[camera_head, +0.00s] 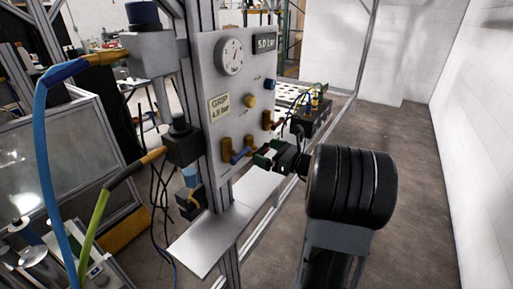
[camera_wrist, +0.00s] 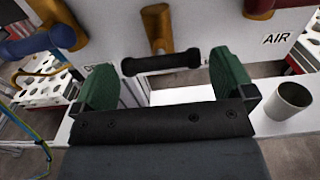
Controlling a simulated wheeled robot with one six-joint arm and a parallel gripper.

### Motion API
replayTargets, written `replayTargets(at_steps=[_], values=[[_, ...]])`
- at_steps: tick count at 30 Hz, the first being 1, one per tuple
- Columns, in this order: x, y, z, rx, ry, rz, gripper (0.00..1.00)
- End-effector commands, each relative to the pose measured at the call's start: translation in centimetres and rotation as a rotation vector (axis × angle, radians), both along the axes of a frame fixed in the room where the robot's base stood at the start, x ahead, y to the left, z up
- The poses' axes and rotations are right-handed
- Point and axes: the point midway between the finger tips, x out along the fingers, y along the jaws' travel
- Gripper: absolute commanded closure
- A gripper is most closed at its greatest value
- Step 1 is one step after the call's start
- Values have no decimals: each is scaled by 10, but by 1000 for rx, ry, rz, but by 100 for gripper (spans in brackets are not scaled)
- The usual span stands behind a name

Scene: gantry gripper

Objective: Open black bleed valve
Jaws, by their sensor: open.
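The black bleed valve's handle (camera_wrist: 161,62) lies crosswise in the wrist view, on a brass body (camera_wrist: 156,25) fixed to the pale panel. My gripper (camera_wrist: 164,60) is open, its green fingers to the left and right of the black handle. The handle's left end is close to the left finger, with a small gap at the right. I cannot tell whether the fingertips reach around it or stop short of it. In the head view my gripper (camera_head: 270,153) is at the panel's lower right, and the black handle is not clearly visible there.
A blue-handled valve (camera_wrist: 38,43) is left of the black one, and a dark red handle (camera_wrist: 262,10) is to its right. A metal cup (camera_wrist: 289,101) stands on the pale shelf (camera_wrist: 190,95) below. The panel (camera_head: 215,80) carries a gauge (camera_head: 231,57) and knobs.

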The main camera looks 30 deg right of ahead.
Motion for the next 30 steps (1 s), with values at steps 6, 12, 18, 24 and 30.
replayTargets(at_steps=[6, 12, 18, 24, 30], values=[[26, 15, 0, 0, 1, 3, 0], [37, 20, 0, 0, 2, 0, 0], [39, 21, -1, -1, 2, 0, 0], [39, 21, 0, 0, 1, 0, 5], [38, 21, 0, 0, 1, 0, 24]])
